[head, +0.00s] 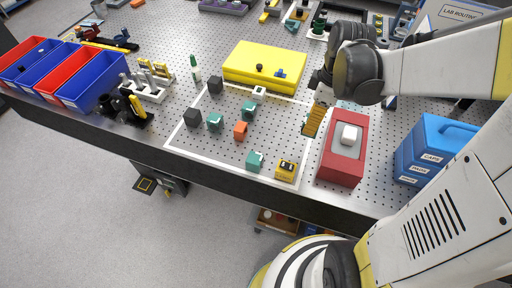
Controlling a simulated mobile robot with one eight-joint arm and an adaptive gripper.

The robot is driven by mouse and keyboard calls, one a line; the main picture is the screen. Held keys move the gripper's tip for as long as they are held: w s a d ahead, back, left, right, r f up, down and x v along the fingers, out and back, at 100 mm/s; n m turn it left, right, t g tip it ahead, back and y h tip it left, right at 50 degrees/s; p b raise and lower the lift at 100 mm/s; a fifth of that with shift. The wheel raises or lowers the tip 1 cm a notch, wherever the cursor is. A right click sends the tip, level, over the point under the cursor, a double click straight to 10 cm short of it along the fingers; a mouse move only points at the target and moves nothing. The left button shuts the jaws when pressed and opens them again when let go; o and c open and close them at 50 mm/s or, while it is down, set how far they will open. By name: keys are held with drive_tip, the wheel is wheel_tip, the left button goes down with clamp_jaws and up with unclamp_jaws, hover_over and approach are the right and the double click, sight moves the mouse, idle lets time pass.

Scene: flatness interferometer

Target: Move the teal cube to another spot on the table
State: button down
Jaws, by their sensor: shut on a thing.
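My gripper (314,120) points down over the table at the right edge of the white-outlined area. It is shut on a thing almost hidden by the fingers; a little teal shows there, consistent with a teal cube. Other teal blocks stand inside the outline: one at the left (214,121), one near the middle (249,109) and one at the front (255,160). The perforated grey table (215,155) lies under them. I cannot tell whether the held thing touches the table.
An orange cube (240,130), dark cubes (192,116) and a yellow block (287,169) stand near the teal blocks. A red box (340,174) is close right of my gripper. A yellow case (264,66) lies behind. A blue box (425,153) stands at right; bins (92,88) stand at left.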

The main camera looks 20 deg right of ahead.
drive_tip(key=shift+n, duration=0.3)
drive_tip(key=w+a+f+b, duration=0.1)
drive_tip(key=w+a+f, duration=0.1)
drive_tip(key=a, duration=0.1)
drive_tip(key=w+a+f+b, duration=0.1)
drive_tip(key=w+a+f, duration=0.1)
drive_tip(key=a, duration=0.1)
drive_tip(key=w+a+f+b, duration=0.1)
drive_tip(key=w+a+f, duration=0.2)
drive_tip(key=shift+a+b, duration=0.25)
drive_tip(key=shift+b, duration=0.05)
drive_tip(key=shift+f+b, duration=0.85)
drive_tip(key=shift+f, duration=1.2)
drive_tip(key=shift+f, duration=0.1)
drive_tip(key=c, duration=1)
unclamp_jaws()
drive_tip(key=shift+o, duration=0.2)
